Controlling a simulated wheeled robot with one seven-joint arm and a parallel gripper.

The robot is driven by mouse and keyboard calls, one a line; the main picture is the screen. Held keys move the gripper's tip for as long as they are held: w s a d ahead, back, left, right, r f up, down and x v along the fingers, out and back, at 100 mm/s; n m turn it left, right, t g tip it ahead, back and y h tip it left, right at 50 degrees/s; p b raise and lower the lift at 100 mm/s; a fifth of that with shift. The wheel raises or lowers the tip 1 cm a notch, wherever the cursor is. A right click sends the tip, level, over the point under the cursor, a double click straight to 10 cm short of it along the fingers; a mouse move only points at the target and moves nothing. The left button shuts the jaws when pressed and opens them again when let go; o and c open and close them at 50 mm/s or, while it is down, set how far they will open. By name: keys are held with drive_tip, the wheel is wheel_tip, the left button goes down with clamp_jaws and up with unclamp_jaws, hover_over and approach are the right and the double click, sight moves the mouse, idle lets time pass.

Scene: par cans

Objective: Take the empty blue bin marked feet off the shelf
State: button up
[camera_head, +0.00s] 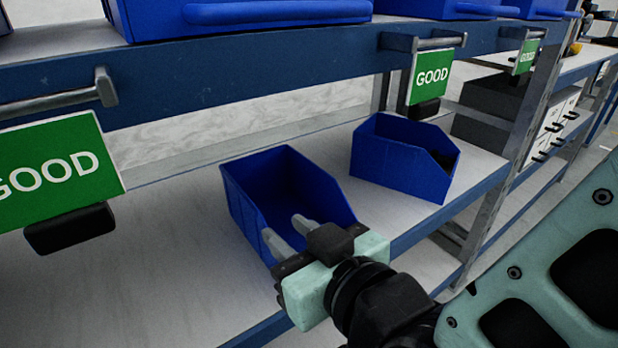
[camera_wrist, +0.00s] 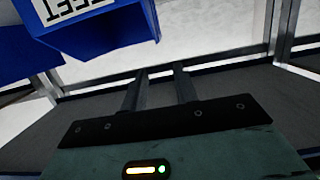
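Two blue bins stand on the lower shelf in the head view. The left bin (camera_head: 245,205) looks empty inside; the right bin (camera_head: 395,165) holds something dark. In the wrist view a blue bin (camera_wrist: 110,38) at the upper left carries a white label reading FEET, upside down. It appears to be the left bin, whose label does not show in the head view. My gripper (camera_head: 286,230) is at the near front of the left bin, its two fingers apart with nothing between them. The wrist view shows the fingers (camera_wrist: 158,75) below and right of the labelled bin, apart from it.
The shelf board (camera_head: 165,260) is bare left of the bins. An upper blue beam (camera_head: 240,75) with green GOOD signs (camera_head: 432,75) hangs above, carrying more blue bins (camera_head: 240,15). A metal upright (camera_head: 525,120) stands right of the right bin.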

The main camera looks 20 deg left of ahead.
sight(251, 201)
drive_tip(key=x, duration=0.4)
drive_tip(key=p+x, duration=0.1)
drive_tip(key=x, duration=0.8)
drive_tip(key=shift+w+f, duration=0.15)
drive_tip(key=shift+f, duration=0.3)
clamp_jaws()
idle(0.9)
